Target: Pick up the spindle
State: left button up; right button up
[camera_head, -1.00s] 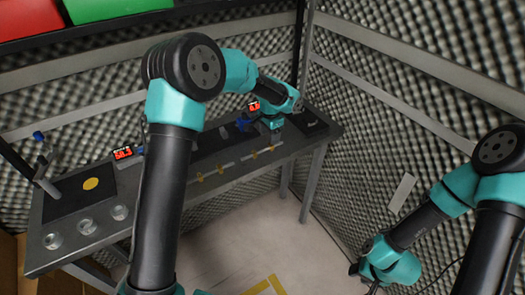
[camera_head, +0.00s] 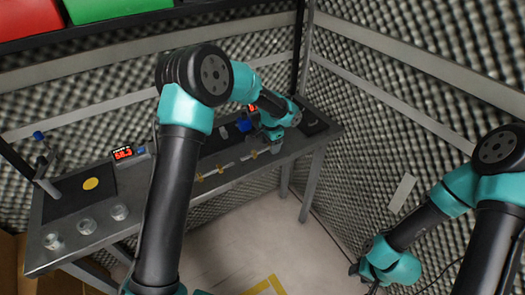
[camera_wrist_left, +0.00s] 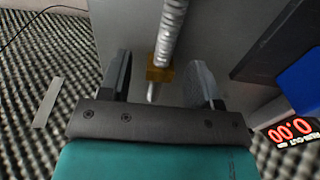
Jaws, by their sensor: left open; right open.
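A spindle, a silvery ridged rod with a brass-coloured collar (camera_wrist_left: 160,74) and a thin tip, shows in the left wrist view. It lies between the two fingers of my left gripper (camera_wrist_left: 160,85), which is open with a gap on both sides. In the head view my left gripper (camera_head: 275,146) is at the bench's front edge, toward its right end.
The grey bench (camera_head: 150,205) carries a dark mat with a yellow disc (camera_head: 91,183), several clear round dishes (camera_head: 86,225) and a red-digit display (camera_head: 122,153). A blue part (camera_head: 244,125) stands behind my left gripper. Foam walls close in the back and right.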

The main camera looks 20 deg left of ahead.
pick_arm(q)
grip_shut()
dwell(0.4)
jog(key=shift+r, duration=0.15)
jog(key=shift+r, duration=0.25)
jog(key=shift+s+d+r, duration=0.1)
jog(key=shift+s+r, duration=0.05)
jog(key=shift+r, duration=0.6)
jog(key=shift+s+r, duration=0.15)
jog(key=shift+r, duration=0.55)
jog(key=s+d+r, duration=0.1)
jog(key=s+d, duration=0.2)
jog(key=s, duration=1.2)
jog(key=shift+d+r, duration=0.2)
jog(key=shift+d, duration=0.15)
jog(key=shift+w, duration=0.1)
jog(key=w+a+n, duration=0.1)
jog(key=w+a, duration=0.1)
jog(key=w+a+r+n, duration=0.1)
jog(key=w+a+n, duration=0.1)
jog(key=w+a, duration=0.1)
jog(key=w+a+n, duration=0.2)
jog(key=a, duration=0.1)
jog(key=shift+w+r, duration=0.15)
jog(key=shift+r, duration=0.1)
